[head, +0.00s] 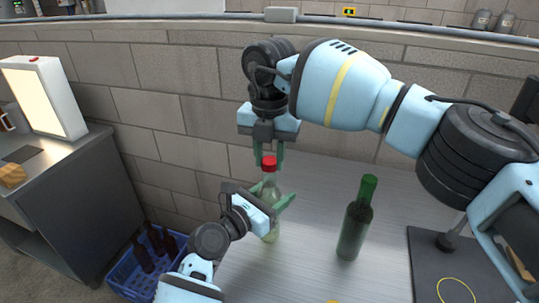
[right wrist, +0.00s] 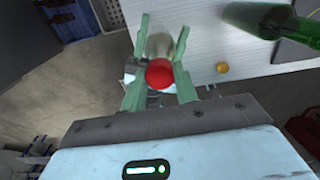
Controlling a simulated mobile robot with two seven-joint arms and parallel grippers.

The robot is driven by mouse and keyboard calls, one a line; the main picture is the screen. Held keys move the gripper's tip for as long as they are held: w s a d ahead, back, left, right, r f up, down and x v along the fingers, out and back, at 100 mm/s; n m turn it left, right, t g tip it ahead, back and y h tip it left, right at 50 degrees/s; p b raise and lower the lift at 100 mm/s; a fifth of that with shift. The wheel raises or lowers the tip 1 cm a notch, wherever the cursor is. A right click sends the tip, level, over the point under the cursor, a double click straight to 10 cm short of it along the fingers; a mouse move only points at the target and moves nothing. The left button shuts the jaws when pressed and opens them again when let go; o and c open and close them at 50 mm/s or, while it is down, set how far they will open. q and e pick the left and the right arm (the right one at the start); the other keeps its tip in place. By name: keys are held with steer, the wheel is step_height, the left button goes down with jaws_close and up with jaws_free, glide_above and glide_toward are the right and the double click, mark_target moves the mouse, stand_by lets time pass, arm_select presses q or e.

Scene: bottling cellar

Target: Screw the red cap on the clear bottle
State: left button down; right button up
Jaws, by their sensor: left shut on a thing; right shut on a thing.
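The clear bottle (head: 268,226) stands upright on the metal table in the head view. The red cap (head: 269,164) sits at the top of its neck, in line with it. My right gripper (head: 268,158) points down from above, shut on the red cap. My left gripper (head: 274,205) comes in from the lower left, shut around the bottle's body. In the right wrist view the red cap (right wrist: 159,73) is between green fingers, with the bottle (right wrist: 160,45) behind it. Whether the threads engage is hidden under the cap.
A dark green bottle (head: 354,228) with a green top stands to the right. A small yellow round thing (right wrist: 222,68) lies on the table (head: 310,185). A dark mat (head: 425,262) with a yellow ring is at right. A blue crate (head: 118,281) holds dark bottles at lower left.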

steer(key=m, duration=0.7)
steer(key=o, duration=1.2)
steer(key=shift+c, duration=0.2)
step_height(320, 180, up, 12)
arm_select(q)
steer(key=shift+c, duration=2.3)
jaws_free()
